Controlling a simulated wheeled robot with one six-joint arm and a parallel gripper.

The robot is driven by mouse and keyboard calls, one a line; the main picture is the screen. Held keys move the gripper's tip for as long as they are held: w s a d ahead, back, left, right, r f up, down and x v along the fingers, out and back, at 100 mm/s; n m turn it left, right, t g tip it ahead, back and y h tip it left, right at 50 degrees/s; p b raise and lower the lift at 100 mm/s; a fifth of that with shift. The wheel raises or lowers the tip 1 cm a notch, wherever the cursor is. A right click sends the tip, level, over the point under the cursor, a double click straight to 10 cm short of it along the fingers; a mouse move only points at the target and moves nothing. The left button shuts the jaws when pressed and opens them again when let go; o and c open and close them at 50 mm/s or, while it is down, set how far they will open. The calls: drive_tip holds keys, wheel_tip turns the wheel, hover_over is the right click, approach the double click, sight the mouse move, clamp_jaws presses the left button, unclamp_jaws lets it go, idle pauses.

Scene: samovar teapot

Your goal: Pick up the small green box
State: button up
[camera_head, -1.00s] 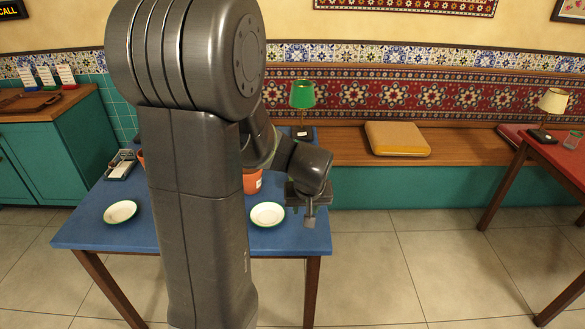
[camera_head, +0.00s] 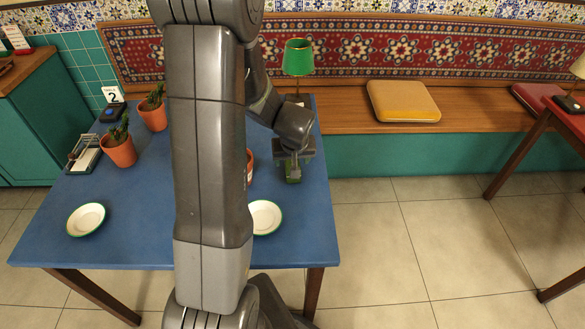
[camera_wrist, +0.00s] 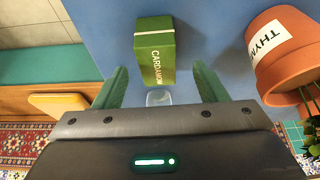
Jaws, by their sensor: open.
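The small green box (camera_wrist: 154,38) has a pale printed label reading CARDAMOM and stands out against the blue table (camera_wrist: 95,30) in the wrist view. My gripper (camera_wrist: 160,68) is open, with its two green fingers apart, one to each side of the box's near end. The box lies ahead of and between the fingertips; I cannot tell whether they touch it.
A small clear glass-like thing (camera_wrist: 158,98) sits between the fingers. A terracotta pot labelled THYME (camera_wrist: 283,60) stands close on the right in the wrist view. A white plate (camera_head: 264,217) is near my arm, and a green lamp (camera_head: 298,58) stands behind. Two potted plants are at left.

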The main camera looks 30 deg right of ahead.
drive_tip(key=shift+x, duration=2.7)
drive_tip(key=shift+d, duration=0.15)
drive_tip(key=c, duration=1.1)
drive_tip(key=shift+o, duration=0.2)
